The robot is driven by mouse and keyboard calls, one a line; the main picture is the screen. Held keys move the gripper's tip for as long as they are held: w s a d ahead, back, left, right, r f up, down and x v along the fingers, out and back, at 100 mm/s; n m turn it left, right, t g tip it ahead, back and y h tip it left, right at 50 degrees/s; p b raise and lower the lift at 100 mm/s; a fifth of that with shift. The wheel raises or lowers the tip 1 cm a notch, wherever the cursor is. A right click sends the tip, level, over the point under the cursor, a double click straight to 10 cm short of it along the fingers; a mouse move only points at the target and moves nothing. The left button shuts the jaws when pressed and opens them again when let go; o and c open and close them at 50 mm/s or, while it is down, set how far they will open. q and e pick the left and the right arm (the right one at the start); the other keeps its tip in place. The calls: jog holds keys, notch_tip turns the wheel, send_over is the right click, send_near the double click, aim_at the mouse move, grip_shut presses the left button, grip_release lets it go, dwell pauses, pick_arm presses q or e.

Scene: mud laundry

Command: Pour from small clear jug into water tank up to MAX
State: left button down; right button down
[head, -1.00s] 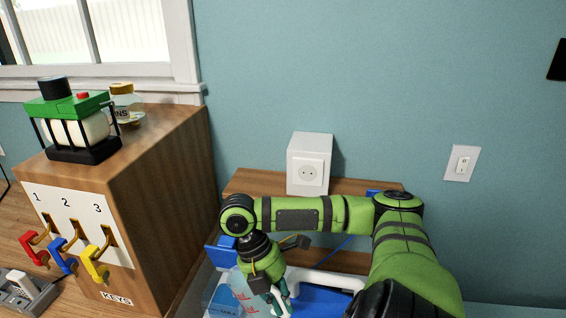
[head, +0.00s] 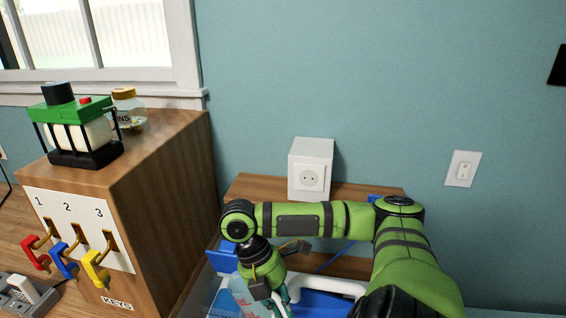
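My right gripper (head: 279,304) points down at the bottom edge of the head view, its fingertips cut off by the frame. A clear vessel with red markings (head: 242,290), apparently the small clear jug, is directly left of the fingers and partly behind them. Its lower part is out of frame, and its grip contact and contents are unclear. A blue appliance (head: 318,304) with a white curved bar (head: 335,284) lies beneath and right of the gripper. I cannot make out the water tank or a MAX mark. My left gripper is not in view.
A wooden key box (head: 165,190) with red, blue and yellow keys stands left. A green-topped device (head: 75,125) and a jar (head: 127,110) are on it. A white socket block (head: 310,170) stands on the wooden surface (head: 262,185) against the wall.

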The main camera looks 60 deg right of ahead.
aim_at(277, 295)
jog(key=shift+w, duration=0.1)
jog(key=shift+w+r+n+p, duration=0.1)
jog(key=shift+r+n+p, duration=0.15)
jog(key=shift+n+p, duration=0.4)
jog(key=shift+r+g, duration=0.15)
jog(key=shift+g, duration=0.15)
dwell(0.7)
jog(key=shift+r+n, duration=0.25)
jog(key=shift+n, duration=0.5)
jog(key=shift+w+r+g, duration=0.25)
jog(key=shift+r+g, duration=0.35)
jog(key=shift+r, duration=0.05)
jog(key=shift+w+r+g, duration=0.2)
jog(key=shift+r+g, duration=0.4)
jog(key=shift+r, duration=0.05)
dwell(4.2)
